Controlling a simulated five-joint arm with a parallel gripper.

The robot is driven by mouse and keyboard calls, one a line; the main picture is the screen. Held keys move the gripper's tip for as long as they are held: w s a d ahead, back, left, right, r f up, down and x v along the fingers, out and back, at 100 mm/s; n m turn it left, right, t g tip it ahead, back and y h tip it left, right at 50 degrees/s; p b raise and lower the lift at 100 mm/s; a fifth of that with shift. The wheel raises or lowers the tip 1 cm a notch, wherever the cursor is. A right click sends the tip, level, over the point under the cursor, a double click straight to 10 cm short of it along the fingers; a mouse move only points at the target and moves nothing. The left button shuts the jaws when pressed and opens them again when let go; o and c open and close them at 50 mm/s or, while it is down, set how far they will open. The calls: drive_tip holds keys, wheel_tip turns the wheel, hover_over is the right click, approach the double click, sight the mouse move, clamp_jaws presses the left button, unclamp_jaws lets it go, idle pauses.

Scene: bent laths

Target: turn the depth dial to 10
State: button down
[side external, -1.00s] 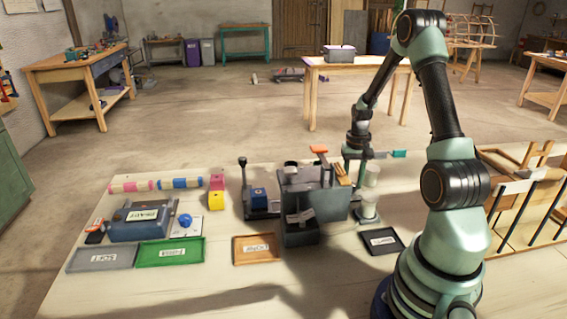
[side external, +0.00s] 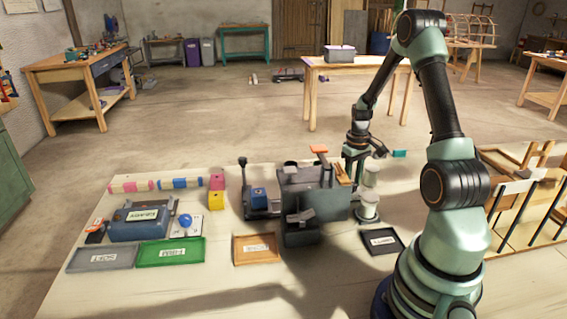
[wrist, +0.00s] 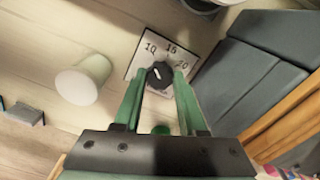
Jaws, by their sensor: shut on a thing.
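The depth dial (wrist: 160,74) is a small black knob with a white mark, on a white plate (wrist: 141,59) in the wrist view. The plate reads 10 at the left, what looks like 16 in the middle and 20 at the right. The white mark is short, and I cannot tell exactly which number it points to. My gripper (wrist: 159,80) has its green fingers shut on the dial, one on each side. In the side view my gripper (side external: 355,176) is low behind the grey machine (side external: 325,203), and the dial is hidden there.
A white cylinder (wrist: 84,79) stands left of the dial in the wrist view. Dark grey blocks (wrist: 252,83) of the machine rise close on the right.

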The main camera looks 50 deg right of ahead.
idle(0.3)
drive_tip(key=shift+c, duration=2.3)
unclamp_jaws()
wheel_tip(320, 180, up, 12)
drive_tip(key=shift+r, duration=0.1)
